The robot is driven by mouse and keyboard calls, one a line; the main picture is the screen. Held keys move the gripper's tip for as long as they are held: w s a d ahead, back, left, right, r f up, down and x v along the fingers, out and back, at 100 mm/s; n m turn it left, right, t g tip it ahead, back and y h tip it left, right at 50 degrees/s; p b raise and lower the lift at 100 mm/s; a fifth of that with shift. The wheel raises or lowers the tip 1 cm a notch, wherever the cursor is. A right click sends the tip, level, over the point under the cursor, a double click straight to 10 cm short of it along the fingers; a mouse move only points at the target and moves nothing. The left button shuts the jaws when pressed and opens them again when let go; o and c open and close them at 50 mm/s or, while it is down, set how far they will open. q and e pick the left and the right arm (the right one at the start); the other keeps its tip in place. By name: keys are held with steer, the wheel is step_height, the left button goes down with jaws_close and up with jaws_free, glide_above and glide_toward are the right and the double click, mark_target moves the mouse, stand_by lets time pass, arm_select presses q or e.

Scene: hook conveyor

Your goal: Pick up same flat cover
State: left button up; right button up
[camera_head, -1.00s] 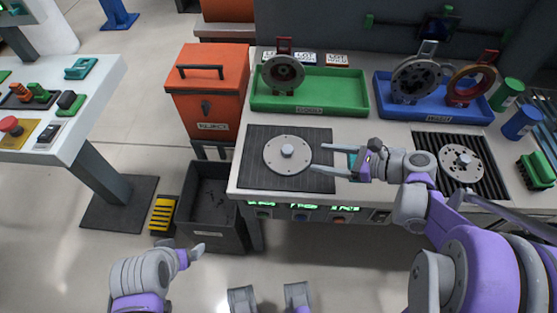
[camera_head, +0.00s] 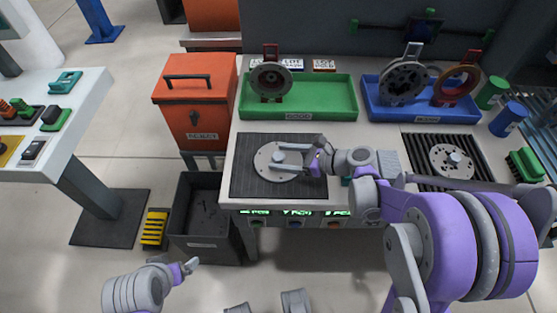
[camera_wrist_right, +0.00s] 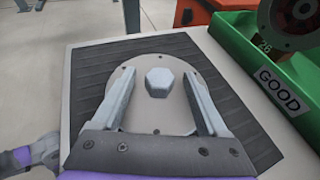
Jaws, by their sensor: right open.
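A flat round grey cover (camera_head: 268,168) with a central hex knob lies on the dark ribbed mat (camera_head: 245,188) on the workbench. My right gripper (camera_head: 278,160) is open over the cover, its fingers reaching in from the right. In the right wrist view, the cover (camera_wrist_right: 140,118) lies below the open fingers (camera_wrist_right: 158,95), and the hex knob (camera_wrist_right: 159,83) stands between them, apart from both. A similar flat cover (camera_head: 440,156) lies on the right ribbed mat. My left gripper (camera_head: 187,268) is low at the left, away from the bench; its jaw state is unclear.
Behind the mat stand a green GOOD tray (camera_head: 330,112) holding a dark ring part (camera_head: 268,93) and a blue tray (camera_head: 385,115) holding ring parts. An orange reject bin (camera_head: 195,115) and a dark open bin (camera_head: 190,240) stand left of the bench.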

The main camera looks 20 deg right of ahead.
jaws_close()
stand_by(0.3)
stand_by(1.1)
